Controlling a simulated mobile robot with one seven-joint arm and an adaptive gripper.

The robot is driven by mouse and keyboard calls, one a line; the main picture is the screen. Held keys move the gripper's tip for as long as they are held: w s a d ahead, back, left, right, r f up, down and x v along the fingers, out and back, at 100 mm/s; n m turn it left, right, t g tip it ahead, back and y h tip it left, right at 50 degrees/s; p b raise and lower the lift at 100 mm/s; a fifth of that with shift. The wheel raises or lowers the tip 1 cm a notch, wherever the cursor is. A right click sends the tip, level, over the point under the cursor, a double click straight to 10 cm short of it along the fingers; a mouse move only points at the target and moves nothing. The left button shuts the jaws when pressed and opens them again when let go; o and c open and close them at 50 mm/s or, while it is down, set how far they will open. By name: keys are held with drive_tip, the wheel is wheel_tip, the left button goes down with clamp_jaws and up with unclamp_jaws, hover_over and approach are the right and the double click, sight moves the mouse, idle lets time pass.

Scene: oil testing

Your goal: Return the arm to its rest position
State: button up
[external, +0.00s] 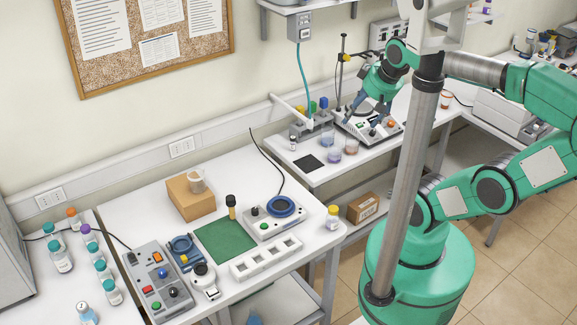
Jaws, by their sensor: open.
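My green arm (540,90) reaches from the right, past my grey column, to the back bench. My gripper (371,112) points down over the white control device (388,130) there. Its fingers are spread apart, and I see nothing between them. The height of the fingertips above the device, and whether they touch it, I cannot tell. Part of the device's right side is close to my column.
Beakers (334,154) and a stand (342,75) are near my gripper. The front table (130,210) holds a green mat (225,240), a cardboard box (191,200), a white rack (266,259) and control boxes. A shelf (300,8) hangs above. Tiled floor (525,245) is clear at right.

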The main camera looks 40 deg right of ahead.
wheel_tip(320, 180, down, 17)
drive_tip(key=b, duration=1.7)
drive_tip(key=shift+f, duration=0.2)
